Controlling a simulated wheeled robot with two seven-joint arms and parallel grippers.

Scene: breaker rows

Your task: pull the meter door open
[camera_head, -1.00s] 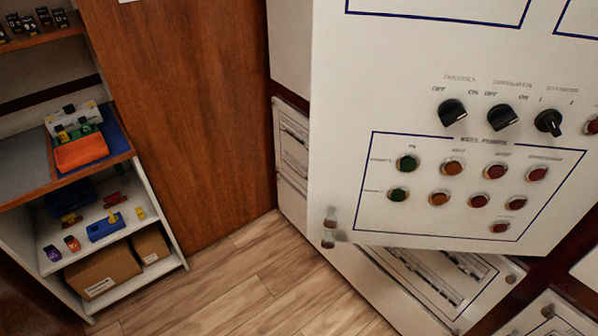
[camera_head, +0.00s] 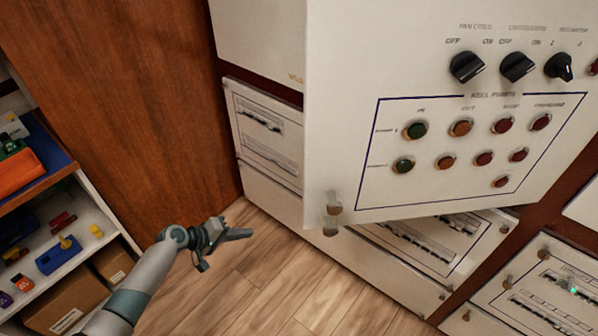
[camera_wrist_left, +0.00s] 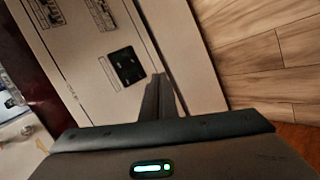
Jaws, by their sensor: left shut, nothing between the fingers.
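The meter door (camera_head: 345,130) is a white panel with black knobs above and green, orange and red buttons inside a blue outline. It stands swung out from the cabinet, with a gap below its lower edge. A small knob-like fitting (camera_head: 332,208) sits at its lower left corner. My left gripper (camera_head: 250,233) is shut and empty, left of the door's lower corner and apart from it, above the floor. In the left wrist view the dark fingers (camera_wrist_left: 160,92) show against a pale panel with a black square. My right gripper is not in view.
A shelf unit (camera_head: 125,238) with boxes and coloured parts stands at the left, beside a brown wooden panel (camera_head: 130,90). Lower cabinet panels (camera_head: 265,135) with breaker rows lie behind and below the door. Wooden floor (camera_head: 240,290) is clear in front.

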